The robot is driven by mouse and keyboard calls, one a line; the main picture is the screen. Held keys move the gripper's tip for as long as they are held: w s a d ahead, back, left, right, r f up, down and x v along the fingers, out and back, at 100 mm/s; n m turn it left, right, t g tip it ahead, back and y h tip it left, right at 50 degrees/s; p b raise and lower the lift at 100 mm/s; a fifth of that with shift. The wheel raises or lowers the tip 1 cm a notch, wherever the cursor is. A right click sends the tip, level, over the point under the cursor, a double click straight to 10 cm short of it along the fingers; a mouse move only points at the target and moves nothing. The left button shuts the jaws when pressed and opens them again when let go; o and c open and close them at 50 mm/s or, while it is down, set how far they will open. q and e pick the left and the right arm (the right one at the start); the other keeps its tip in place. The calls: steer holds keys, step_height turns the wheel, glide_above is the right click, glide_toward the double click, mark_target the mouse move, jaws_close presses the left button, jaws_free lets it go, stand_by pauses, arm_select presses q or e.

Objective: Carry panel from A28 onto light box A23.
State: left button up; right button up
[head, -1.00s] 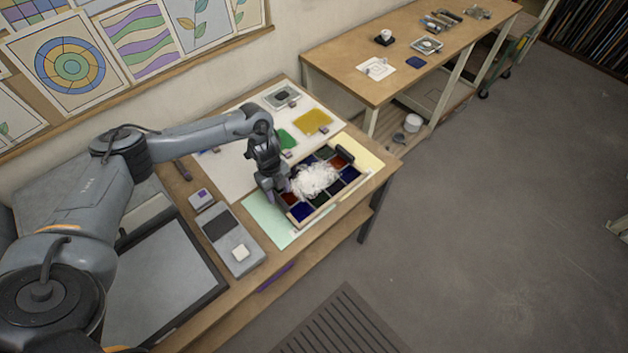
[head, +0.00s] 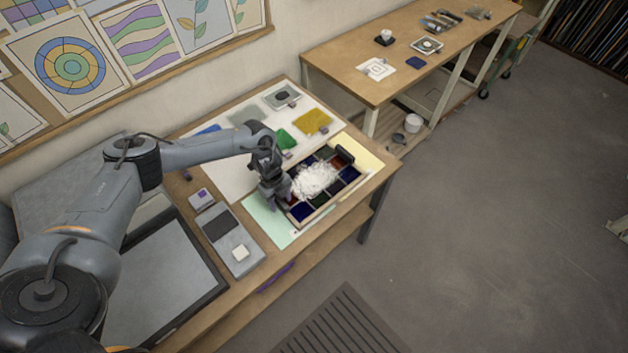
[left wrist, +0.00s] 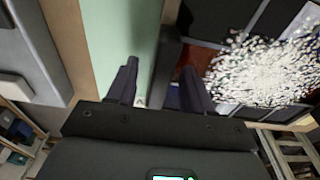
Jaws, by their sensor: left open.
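The panel (head: 325,201) is a wood-edged frame with dark blue, green and red panes, lying on the work table. A heap of white granules covers its middle, and it also shows in the left wrist view (left wrist: 188,55). A dark block stands at its far end, and another dark block (left wrist: 165,70) shows at its near edge. My left gripper (head: 274,203) is low at that near edge. Its open fingers (left wrist: 160,70) appear on either side of the block; contact is unclear. A large grey, dark-framed flat surface (head: 160,285), seemingly the light box, lies at lower left. No A28 or A23 label is readable.
A grey device (head: 232,240) with a pale square lies between the panel and the dark-framed surface. A pale green sheet (head: 262,222) lies beside the panel. Glass pieces, including a yellow one (head: 312,121), lie behind. A second table (head: 345,50) stands at the back.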

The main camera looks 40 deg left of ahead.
arm_select(q)
steer(key=shift+f, duration=0.2)
jaws_close()
stand_by(0.3)
stand_by(1.0)
steer(key=shift+w+r, duration=0.1)
